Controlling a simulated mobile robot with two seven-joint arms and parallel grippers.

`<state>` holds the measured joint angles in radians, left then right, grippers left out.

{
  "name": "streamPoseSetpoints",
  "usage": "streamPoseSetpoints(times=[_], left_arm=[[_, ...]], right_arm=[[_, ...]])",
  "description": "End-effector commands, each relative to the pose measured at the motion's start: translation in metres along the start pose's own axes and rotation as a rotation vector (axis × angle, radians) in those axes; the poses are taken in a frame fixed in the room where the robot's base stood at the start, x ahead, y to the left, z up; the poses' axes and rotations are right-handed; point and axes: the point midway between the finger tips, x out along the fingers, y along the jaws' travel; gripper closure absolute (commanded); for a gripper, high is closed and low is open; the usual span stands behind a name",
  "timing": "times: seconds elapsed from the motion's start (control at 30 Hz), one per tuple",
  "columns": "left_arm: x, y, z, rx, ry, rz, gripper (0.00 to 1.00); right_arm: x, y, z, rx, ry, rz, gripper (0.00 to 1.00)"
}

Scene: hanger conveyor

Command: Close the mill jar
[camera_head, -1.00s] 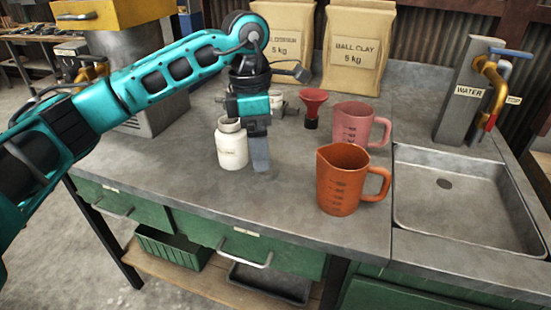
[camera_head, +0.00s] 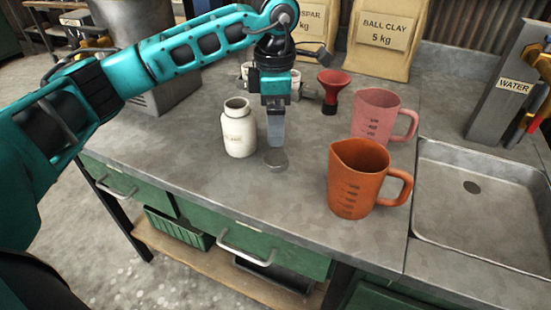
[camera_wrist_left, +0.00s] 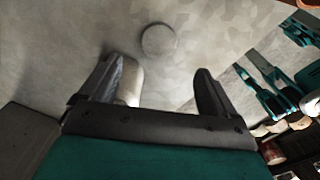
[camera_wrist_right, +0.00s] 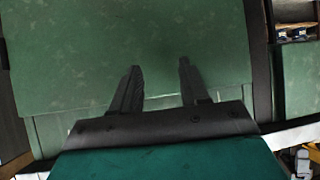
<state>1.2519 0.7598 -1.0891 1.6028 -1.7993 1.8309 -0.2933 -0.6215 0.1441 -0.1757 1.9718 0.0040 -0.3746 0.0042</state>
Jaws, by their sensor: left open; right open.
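The disc also shows in the left wrist view (camera_wrist_left: 158,40), beyond the fingertips. My left gripper (camera_head: 276,143) is open and empty, pointing down just above the disc. In the left wrist view, part of the jar (camera_wrist_left: 133,82) shows beside the left finger. My right gripper (camera_wrist_right: 160,68) is open and empty in front of a green panel.
An orange jug (camera_head: 358,180) and a pink jug (camera_head: 376,115) stand to the right. The sink (camera_head: 485,200) is at the right. The front of the bench before the jar is clear.

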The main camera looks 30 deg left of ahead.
Motion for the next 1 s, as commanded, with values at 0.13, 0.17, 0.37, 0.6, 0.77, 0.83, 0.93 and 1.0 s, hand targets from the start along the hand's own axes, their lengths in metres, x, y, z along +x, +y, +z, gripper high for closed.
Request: streamPoseSetpoints(times=[0.13, 0.17, 0.37, 0.6, 0.77, 0.83, 0.93, 1.0], left_arm=[[0.027, 0.0, 0.0, -0.001, 0.0, -0.002, 0.1], [0.03, 0.0, 0.0, -0.001, 0.0, -0.002, 0.1], [0.04, 0.0, 0.0, 0.0, -0.001, 0.001, 0.1], [0.04, 0.0, 0.0, 0.0, -0.001, 0.001, 0.1], [0.058, 0.0, -0.001, 0.0, 0.001, -0.003, 0.1], [0.07, 0.001, -0.002, 0.0, 0.002, -0.002, 0.1], [0.083, 0.001, -0.001, 0.0, 0.0, -0.002, 0.1], [0.089, 0.001, -0.001, 0.0, -0.001, 0.0, 0.1]], right_arm=[[0.002, 0.0, 0.0, 0.0, 0.0, -0.001, 0.55], [0.002, 0.0, -0.001, 0.0, 0.001, -0.001, 0.55], [0.002, -0.001, -0.003, -0.001, 0.005, -0.003, 0.55], [0.002, -0.001, -0.003, -0.001, 0.007, -0.004, 0.55], [0.002, -0.001, -0.003, -0.002, 0.008, -0.004, 0.55], [0.002, -0.001, -0.004, -0.002, 0.008, -0.005, 0.55], [0.003, -0.001, -0.003, -0.002, 0.009, -0.005, 0.55], [0.003, -0.001, -0.003, -0.002, 0.009, -0.005, 0.55]])
